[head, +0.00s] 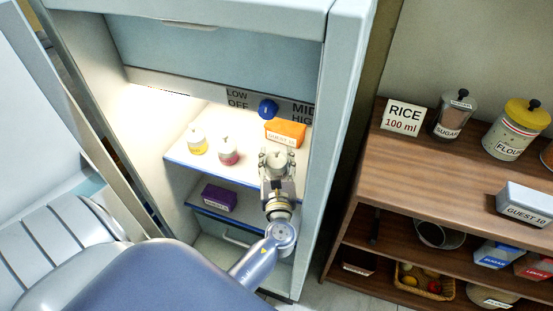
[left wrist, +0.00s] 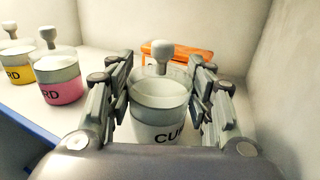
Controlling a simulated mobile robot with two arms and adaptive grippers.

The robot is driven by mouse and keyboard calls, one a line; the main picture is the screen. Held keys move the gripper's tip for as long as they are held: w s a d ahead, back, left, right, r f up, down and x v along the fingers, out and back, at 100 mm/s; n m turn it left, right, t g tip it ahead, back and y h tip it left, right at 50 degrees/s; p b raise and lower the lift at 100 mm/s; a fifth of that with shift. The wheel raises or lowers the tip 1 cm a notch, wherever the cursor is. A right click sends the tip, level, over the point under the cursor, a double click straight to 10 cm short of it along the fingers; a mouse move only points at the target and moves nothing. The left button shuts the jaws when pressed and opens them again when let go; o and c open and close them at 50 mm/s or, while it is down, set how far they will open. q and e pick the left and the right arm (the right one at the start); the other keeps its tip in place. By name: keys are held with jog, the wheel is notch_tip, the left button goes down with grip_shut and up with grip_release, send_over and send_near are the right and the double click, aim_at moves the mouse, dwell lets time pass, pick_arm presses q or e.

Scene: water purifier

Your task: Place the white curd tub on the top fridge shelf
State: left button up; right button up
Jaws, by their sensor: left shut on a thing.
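The white curd tub (left wrist: 160,108), marked "CU…" with a knobbed lid, is upright between the fingers of my left gripper (left wrist: 160,100) in the left wrist view. My left gripper (head: 277,160) is shut on it, inside the open fridge at the right part of the top shelf (head: 240,170). In the head view the gripper mostly hides the tub. I cannot tell whether its base touches the shelf. My right gripper is not in view.
A yellow tub (head: 197,142) and a pink tub (head: 228,151) stand left on the top shelf. An orange box (head: 285,132) is behind the gripper; the fridge's right wall (head: 328,130) is close. A purple box (head: 218,198) sits below. A wooden shelf unit (head: 430,180) stands right.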

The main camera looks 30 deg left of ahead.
pick_arm(q)
jog(key=shift+f, duration=0.1)
jog(key=o, duration=1.2)
jog(key=b+v, duration=0.1)
jog(key=v, duration=1.1)
